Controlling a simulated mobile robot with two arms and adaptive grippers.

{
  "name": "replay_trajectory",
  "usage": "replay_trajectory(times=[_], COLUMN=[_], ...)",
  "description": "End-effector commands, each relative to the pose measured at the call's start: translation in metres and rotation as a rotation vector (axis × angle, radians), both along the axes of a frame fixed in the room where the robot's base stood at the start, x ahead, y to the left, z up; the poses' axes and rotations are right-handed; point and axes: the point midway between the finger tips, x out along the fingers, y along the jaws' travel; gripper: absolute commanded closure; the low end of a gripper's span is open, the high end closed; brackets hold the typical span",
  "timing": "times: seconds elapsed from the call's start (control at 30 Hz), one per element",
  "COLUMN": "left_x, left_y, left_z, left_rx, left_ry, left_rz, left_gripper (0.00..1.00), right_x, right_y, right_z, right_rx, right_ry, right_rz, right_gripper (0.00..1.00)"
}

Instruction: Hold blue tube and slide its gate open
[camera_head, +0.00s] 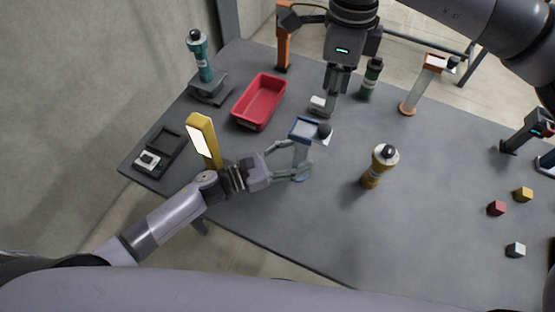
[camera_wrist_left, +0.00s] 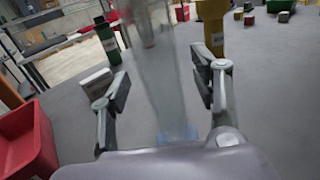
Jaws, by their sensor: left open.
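The blue tube (camera_head: 304,150) stands upright on the table, with a clear body, a blue top and a blue base. A gate with a black knob (camera_head: 324,131) and a pale plate sticks out at the right of its top. My left gripper (camera_head: 296,161) is open around the clear body, with one finger on each side. In the left wrist view the clear tube (camera_wrist_left: 160,75) stands between the spread fingers; its top is out of frame. My right gripper (camera_head: 331,104) points down behind the tube, above the table; its finger gap is not clear.
A small white box (camera_head: 318,102) is beside my right gripper. A red bin (camera_head: 260,101) and a yellow lit post (camera_head: 204,140) stand left. A yellow bottle (camera_head: 379,168) stands right of the tube. A green bottle (camera_head: 371,80) and an orange-topped tube (camera_head: 420,86) stand behind.

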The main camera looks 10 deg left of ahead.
Motion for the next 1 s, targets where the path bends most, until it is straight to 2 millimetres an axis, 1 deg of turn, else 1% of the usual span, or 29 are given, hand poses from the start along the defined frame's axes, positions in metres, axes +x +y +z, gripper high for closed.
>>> replay_trajectory(times=[0.03,0.2,0.47,1.0], left_x=[0.0028,0.0073,0.0076,0.0074], left_y=[-0.0052,-0.0124,-0.0133,-0.0130], left_z=[0.0007,0.0000,0.0000,0.0000], left_rx=[0.000,0.001,0.001,0.001], left_ry=[-0.001,0.000,0.000,-0.001], left_rz=[-0.002,0.000,-0.001,-0.001], left_gripper=[0.43,0.43,0.43,0.78], right_x=[-0.0001,-0.0001,-0.0001,-0.0001], right_y=[0.0001,0.0001,0.0001,0.0001], right_z=[0.0000,0.0000,0.0000,0.0000], right_rx=[0.000,0.000,0.000,0.000], right_ry=[0.000,0.000,0.000,0.000], right_rz=[0.000,0.000,0.000,0.000], right_gripper=[0.67,0.67,0.67,0.67])
